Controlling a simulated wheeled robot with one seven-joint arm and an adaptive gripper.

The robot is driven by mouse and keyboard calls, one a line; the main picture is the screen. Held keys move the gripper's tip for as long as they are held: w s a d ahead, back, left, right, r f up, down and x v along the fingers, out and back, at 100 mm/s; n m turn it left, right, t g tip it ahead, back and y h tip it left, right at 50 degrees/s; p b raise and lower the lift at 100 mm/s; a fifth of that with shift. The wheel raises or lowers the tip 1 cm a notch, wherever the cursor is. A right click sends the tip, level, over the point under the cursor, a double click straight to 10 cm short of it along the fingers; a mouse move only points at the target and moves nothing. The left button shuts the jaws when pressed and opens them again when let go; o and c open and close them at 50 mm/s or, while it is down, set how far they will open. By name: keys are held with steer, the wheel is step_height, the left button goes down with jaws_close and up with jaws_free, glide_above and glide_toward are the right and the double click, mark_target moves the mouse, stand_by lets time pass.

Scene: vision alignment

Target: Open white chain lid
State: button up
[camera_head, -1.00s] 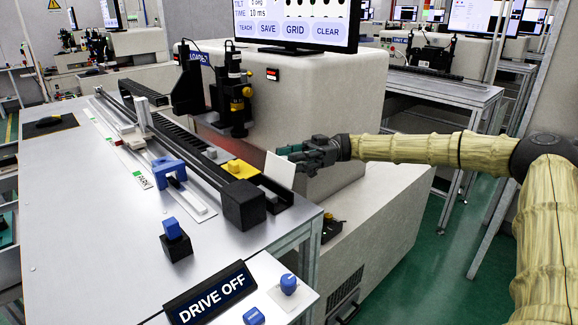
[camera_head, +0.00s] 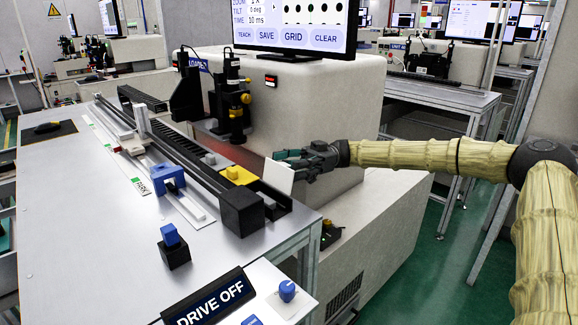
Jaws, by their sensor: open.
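A thin white panel (camera_head: 278,177), which looks like the white chain lid, stands tilted up at the near right end of the dark chain track (camera_head: 184,142). A black block (camera_head: 241,212) and a yellow block (camera_head: 238,174) are to its left. My gripper (camera_head: 291,158) reaches in from the right with its dark fingers at the panel's upper edge. The fingers look apart. I cannot tell whether they touch the panel, and the panel partly hides what is behind it.
A blue bracket (camera_head: 168,178) and a blue-topped switch (camera_head: 173,246) are on the grey table (camera_head: 80,230). A "DRIVE OFF" sign (camera_head: 210,300) and a blue knob (camera_head: 287,291) are at the front. A black camera column (camera_head: 230,100) rises behind the track. A monitor (camera_head: 290,25) stands above.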

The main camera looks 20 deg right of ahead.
steer(key=v, duration=1.2)
steer(key=shift+a, duration=0.15)
